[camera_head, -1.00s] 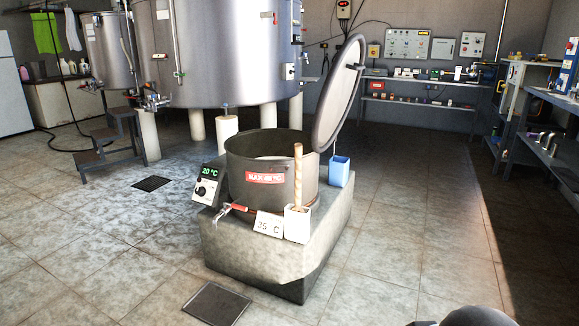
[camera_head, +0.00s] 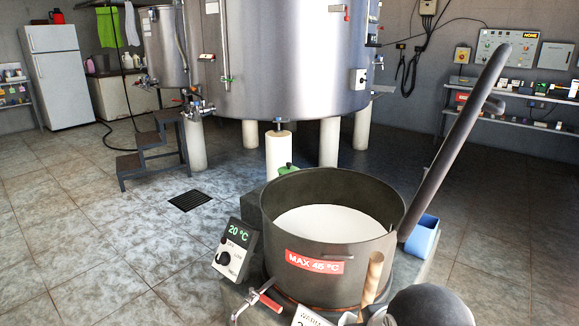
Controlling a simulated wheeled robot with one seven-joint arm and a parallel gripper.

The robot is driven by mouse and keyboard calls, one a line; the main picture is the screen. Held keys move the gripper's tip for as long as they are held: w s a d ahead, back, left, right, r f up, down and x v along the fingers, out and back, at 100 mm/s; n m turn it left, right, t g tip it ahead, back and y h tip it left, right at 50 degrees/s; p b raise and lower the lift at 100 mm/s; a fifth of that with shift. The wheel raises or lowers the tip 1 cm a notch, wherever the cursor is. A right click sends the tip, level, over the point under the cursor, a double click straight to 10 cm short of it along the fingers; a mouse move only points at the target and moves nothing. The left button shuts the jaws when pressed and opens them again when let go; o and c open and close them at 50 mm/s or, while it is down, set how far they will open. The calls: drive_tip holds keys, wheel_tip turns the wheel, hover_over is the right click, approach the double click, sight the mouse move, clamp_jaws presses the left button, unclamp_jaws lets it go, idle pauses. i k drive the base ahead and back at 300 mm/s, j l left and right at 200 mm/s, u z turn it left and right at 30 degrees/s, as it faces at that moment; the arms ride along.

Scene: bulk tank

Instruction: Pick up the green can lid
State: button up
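A small green thing with a dark knob on top, which looks like the green can lid (camera_head: 288,169), shows just behind the far rim of the big grey pot. The pot hides its lower part, so I cannot tell what it rests on. A dark rounded part of my arm shows at the bottom right, in front of the pot. My gripper's fingers do not show.
The open pot (camera_head: 330,262) holds white liquid, and its large hinged lid (camera_head: 458,140) stands raised at the right. A control box (camera_head: 235,250) and a red-handled tap (camera_head: 268,300) are at its front left. A blue container (camera_head: 422,238) stands right.

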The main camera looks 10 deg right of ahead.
sight(283, 169)
drive_tip(key=j+u, duration=0.15)
drive_tip(key=u, duration=0.3)
drive_tip(key=j+u, duration=0.2)
drive_tip(key=u, duration=0.2)
drive_tip(key=j+u, duration=0.15)
drive_tip(key=u, duration=0.3)
drive_tip(key=i+j+u, duration=0.2)
drive_tip(key=i+j, duration=1)
drive_tip(key=i+z, duration=0.35)
drive_tip(key=i, duration=0.25)
drive_tip(key=i+z, duration=0.35)
drive_tip(key=i, duration=0.2)
drive_tip(key=i+j+z, duration=0.35)
drive_tip(key=i, duration=0.2)
drive_tip(key=i+l+z, duration=0.2)
drive_tip(key=i+z, duration=0.25)
drive_tip(key=i+l+z, duration=0.1)
drive_tip(key=i+z, duration=0.35)
drive_tip(key=i+j+z, duration=0.15)
drive_tip(key=i+z, duration=0.35)
drive_tip(key=i+j+z, duration=0.3)
drive_tip(key=i+z, duration=0.55)
drive_tip(key=i+j+z, duration=0.1)
drive_tip(key=i+z, duration=0.25)
drive_tip(key=i, duration=0.15)
